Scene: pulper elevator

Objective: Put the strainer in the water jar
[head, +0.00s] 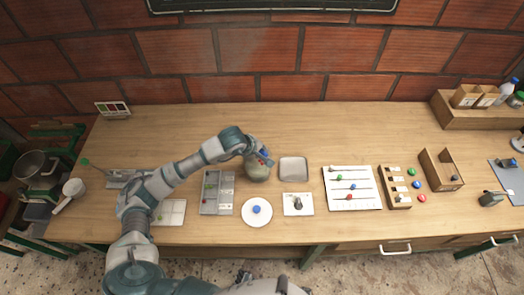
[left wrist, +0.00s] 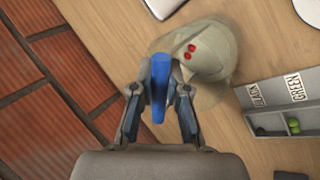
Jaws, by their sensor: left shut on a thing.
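The water jar (head: 257,172) is a rounded grey-green vessel on the middle of the table. In the left wrist view the jar (left wrist: 215,52) has two small red things at its mouth. My left gripper (head: 266,158) is beside the jar's upper right side in the head view. In the left wrist view the gripper (left wrist: 158,100) is shut on an upright blue handle (left wrist: 158,75), apparently the strainer's. The handle's far end is close to the jar's rim; contact cannot be told. The strainer's head is not clearly visible. My right gripper is not in view.
A white plate (head: 257,222) with a blue piece lies in front. A bead board (head: 352,205) is further right. The table behind the jar is clear.

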